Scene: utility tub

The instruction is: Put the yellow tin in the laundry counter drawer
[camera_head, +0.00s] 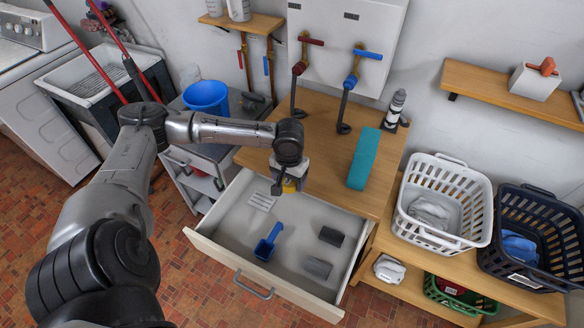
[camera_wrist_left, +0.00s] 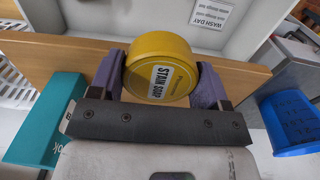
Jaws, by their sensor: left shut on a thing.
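The yellow tin (camera_wrist_left: 160,68), labelled "STAIN SOAP", is held between the two purple-grey fingers of my left gripper (camera_wrist_left: 162,82) in the left wrist view. In the head view my left gripper (camera_head: 287,187) is over the back part of the open drawer, near the counter's front edge, with only a little of the tin showing yellow. The laundry counter drawer (camera_head: 214,233) is pulled out below the wooden counter (camera_head: 317,155). My right gripper is not in view.
In the drawer lie a blue scoop (camera_head: 268,242), two dark grey blocks (camera_head: 331,236) and a white slotted item (camera_head: 261,202). A teal box (camera_head: 364,158) and a bottle (camera_head: 395,106) stand on the counter. A white basket (camera_head: 457,192) is at right, a blue bucket (camera_head: 206,97) at left.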

